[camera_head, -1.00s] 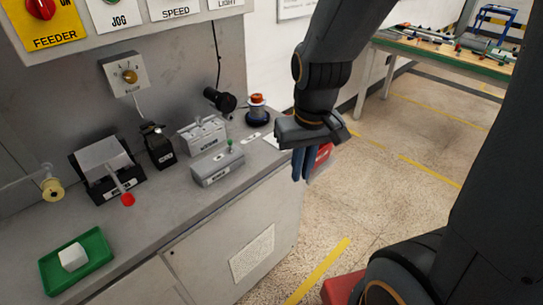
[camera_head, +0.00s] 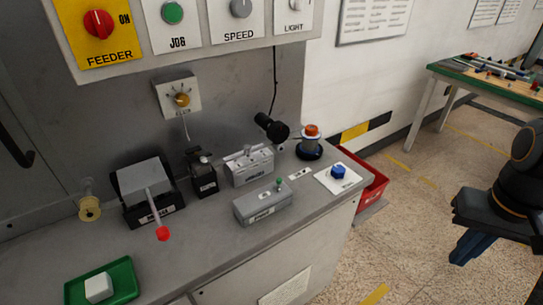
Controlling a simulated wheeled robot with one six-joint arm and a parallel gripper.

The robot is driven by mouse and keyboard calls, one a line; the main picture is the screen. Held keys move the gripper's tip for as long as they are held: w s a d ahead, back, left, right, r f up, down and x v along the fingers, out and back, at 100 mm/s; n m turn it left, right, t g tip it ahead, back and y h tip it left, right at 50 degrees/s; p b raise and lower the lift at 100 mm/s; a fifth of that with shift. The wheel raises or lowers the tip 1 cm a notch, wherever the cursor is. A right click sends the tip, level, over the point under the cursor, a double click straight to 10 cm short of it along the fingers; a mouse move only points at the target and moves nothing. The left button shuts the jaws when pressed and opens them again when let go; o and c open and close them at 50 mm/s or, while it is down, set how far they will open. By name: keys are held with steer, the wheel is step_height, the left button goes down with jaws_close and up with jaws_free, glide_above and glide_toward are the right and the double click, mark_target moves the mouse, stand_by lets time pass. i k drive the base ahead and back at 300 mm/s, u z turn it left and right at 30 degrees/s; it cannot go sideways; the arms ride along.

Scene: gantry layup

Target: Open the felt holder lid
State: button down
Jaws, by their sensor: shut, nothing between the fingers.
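Which item is the felt holder I cannot tell, because the labels are too small to read surely. A low grey box (camera_head: 263,204) with a green knob stands near the counter's front edge; its top looks closed. A black box (camera_head: 150,207) with a slanted grey lid (camera_head: 145,177) and a red-tipped lever (camera_head: 162,233) stands further left; its lid looks down. Behind the low box is another grey box (camera_head: 249,168) with fittings on top. My gripper (camera_head: 470,250), with blue fingers, is shut and empty at the far right, over the floor and well away from the counter.
A green tray (camera_head: 72,291) with a white block (camera_head: 98,287) is at the lower left. A blue knob on a white plate (camera_head: 338,175) and an orange-topped device (camera_head: 311,145) are at the counter's right end. A red bin (camera_head: 374,186) stands beyond it.

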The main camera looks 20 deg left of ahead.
mark_target(202, 155)
steer(key=z, duration=0.4)
steer(key=k, duration=0.8)
steer(key=u, duration=1.75)
